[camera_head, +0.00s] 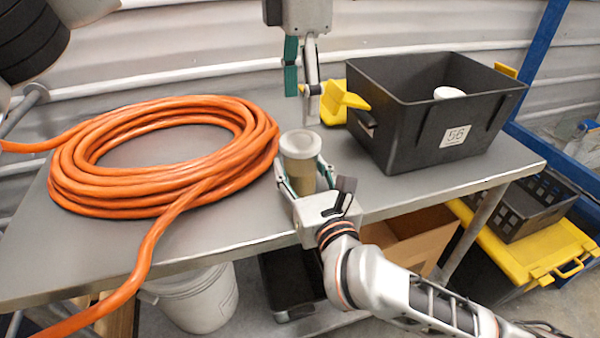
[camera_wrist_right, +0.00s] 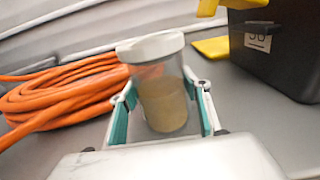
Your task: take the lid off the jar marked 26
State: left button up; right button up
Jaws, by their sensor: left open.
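A clear jar (camera_head: 302,172) with tan contents and a pale round lid (camera_head: 299,143) is near the front edge of the grey table. The lid is on the jar, and no number is readable on it. My right gripper (camera_head: 304,170) is shut on the jar's sides, one finger on each side. In the right wrist view the jar (camera_wrist_right: 163,100) is upright between the teal fingers, with its lid (camera_wrist_right: 150,47) above them. My left gripper (camera_head: 304,92) is open and empty, pointing down above and slightly behind the lid.
A black bin (camera_head: 408,128) labelled 56 stands at the right, holding a white-topped item (camera_head: 449,93). A yellow object (camera_head: 343,102) lies beside the bin, behind the jar. A coiled orange hose (camera_head: 100,205) fills the table's left side, close to the jar.

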aim_at(300, 139)
pick_arm(q)
jog(key=m, duration=0.4)
jog(key=shift+m, duration=0.4)
jog(key=m, duration=1.3)
jog(key=shift+f, duration=4)
jog(key=c, duration=1.1)
jog(key=shift+c, duration=0.2)
